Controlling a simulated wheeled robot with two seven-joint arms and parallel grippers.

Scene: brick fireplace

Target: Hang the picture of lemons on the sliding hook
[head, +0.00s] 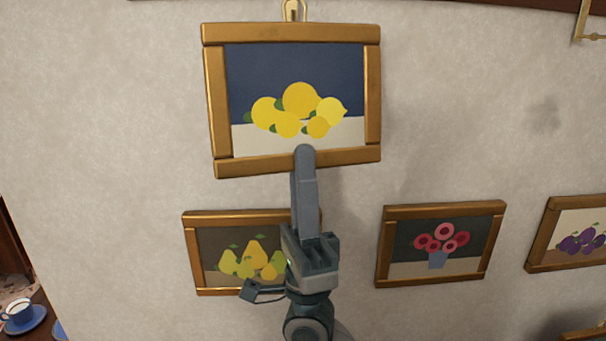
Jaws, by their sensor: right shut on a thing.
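The picture of lemons (300,103) has a gold-brown wooden frame and is at the top centre of the head view, upright with a slight tilt. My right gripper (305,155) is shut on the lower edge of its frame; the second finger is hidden. A small brass hook (293,10) shows just above the middle of the frame's top edge. I cannot tell whether the frame hangs on the hook or is only in front of it. My left gripper is not in view.
On the wall below are a pear picture (220,251), partly behind my right arm, a flower picture (440,243) and a plum picture (570,233). A brass piece (590,22) is at the upper right. A cup (18,311) on a saucer stands at lower left.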

